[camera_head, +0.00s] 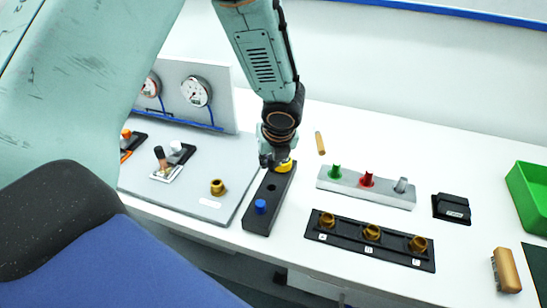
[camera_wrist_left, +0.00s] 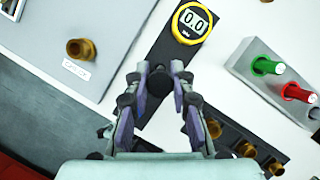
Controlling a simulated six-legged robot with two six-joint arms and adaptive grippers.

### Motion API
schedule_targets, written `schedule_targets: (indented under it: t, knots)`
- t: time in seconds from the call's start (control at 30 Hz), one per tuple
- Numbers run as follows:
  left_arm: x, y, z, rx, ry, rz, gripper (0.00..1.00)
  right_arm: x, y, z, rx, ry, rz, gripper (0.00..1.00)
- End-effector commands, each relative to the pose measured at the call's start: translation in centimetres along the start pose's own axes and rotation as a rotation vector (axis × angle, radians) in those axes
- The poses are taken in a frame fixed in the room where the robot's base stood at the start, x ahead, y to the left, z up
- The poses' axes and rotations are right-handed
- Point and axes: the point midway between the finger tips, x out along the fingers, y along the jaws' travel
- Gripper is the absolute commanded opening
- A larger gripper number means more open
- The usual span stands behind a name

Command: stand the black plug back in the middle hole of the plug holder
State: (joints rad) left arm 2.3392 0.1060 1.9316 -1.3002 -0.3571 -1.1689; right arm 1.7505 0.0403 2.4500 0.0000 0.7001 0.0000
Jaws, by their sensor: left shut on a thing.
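The plug holder (camera_head: 252,222) is a long black block. A blue plug (camera_head: 261,206) stands in its near end, and its middle hole (camera_head: 272,187) looks empty. My left gripper (camera_head: 272,160) is over the far part of the holder, shut on the black plug (camera_wrist_left: 159,82), which shows as a dark round top between the fingers. The plug's lower end is hidden. My right gripper is not in view.
A grey board with a brass fitting (camera_head: 217,187) and gauges (camera_head: 196,91) lies left of the holder. To the right are a grey block with green (camera_head: 335,172), red and grey plugs, a black strip of brass sockets (camera_head: 371,232), a brush (camera_head: 506,270) and a green bin (camera_head: 530,190).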

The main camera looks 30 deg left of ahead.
Motion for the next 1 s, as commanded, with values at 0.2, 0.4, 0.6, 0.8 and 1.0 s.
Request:
schedule_targets:
  t: [0.2, 0.4, 0.6, 0.8, 1.0]
  knots:
    - [2.1, -0.1, -1.0, 0.0, 0.0, 0.0, 0.0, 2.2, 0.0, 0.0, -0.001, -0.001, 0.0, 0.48]
    - [3.7, -0.2, -1.7, 0.0, 0.0, 0.0, 0.0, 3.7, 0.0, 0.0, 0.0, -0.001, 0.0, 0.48]
    - [4.5, -0.2, -2.0, 0.0, 0.0, 0.0, 0.0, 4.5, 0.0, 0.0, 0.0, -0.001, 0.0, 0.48]
    - [4.4, -0.2, -2.0, 0.0, 0.0, 0.0, 0.0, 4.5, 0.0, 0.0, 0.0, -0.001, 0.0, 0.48]
    - [4.4, -0.2, -2.0, 0.0, 0.0, 0.0, 0.0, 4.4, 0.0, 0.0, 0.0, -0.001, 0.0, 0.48]
